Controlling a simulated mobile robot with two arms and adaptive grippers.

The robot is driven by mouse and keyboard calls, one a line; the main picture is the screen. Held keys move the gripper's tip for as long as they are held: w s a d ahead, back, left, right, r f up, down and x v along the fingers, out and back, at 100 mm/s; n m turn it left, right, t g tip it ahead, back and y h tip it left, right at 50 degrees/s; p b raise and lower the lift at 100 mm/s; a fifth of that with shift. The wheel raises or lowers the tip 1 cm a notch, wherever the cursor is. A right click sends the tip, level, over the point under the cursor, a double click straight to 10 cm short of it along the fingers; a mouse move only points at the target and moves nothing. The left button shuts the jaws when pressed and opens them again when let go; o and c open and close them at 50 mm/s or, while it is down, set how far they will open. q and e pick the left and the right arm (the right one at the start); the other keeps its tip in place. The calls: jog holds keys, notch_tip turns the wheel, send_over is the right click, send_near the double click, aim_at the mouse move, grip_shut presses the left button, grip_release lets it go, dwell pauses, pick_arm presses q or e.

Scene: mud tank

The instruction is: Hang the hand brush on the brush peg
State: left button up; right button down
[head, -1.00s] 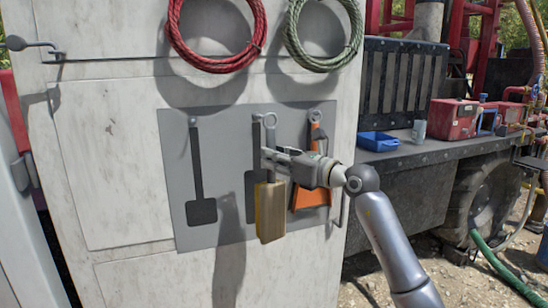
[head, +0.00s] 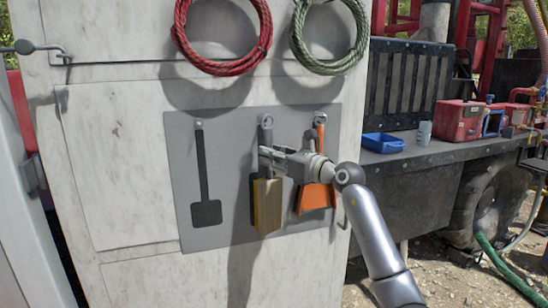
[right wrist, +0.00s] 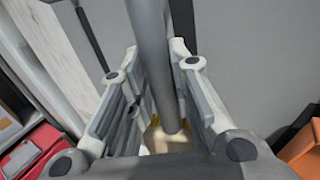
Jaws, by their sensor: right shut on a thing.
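The hand brush (head: 267,205) hangs upright, bristle block down, in front of the grey panel (head: 226,165) in the head view. My right gripper (head: 267,154) is shut on its grey handle, which also runs between the fingers in the right wrist view (right wrist: 152,45). The handle's looped top end is at the brush peg (head: 267,119), over the middle dark outline. I cannot tell whether the loop is around the peg or just in front of it. My left gripper is out of view.
An orange dustpan (head: 316,197) hangs just right of the brush, partly behind my gripper. A left peg (head: 198,124) stands bare above a dark outline. Red (head: 182,45) and green (head: 298,43) coils hang above. A blue tray (head: 383,143) rests on the right ledge.

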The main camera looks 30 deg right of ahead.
jog(key=shift+w+d, duration=0.25)
jog(key=shift+w, duration=0.75)
jog(key=shift+w+d+f, duration=0.15)
jog(key=shift+w+f, duration=0.25)
jog(key=shift+w, duration=0.05)
jog(key=shift+f, duration=0.15)
jog(key=shift+w+f, duration=0.1)
jog(key=shift+f, duration=0.1)
jog(key=c, duration=1.2)
grip_release()
jog(key=shift+w, duration=0.15)
jog(key=shift+c, duration=0.2)
jog(key=shift+r, duration=0.1)
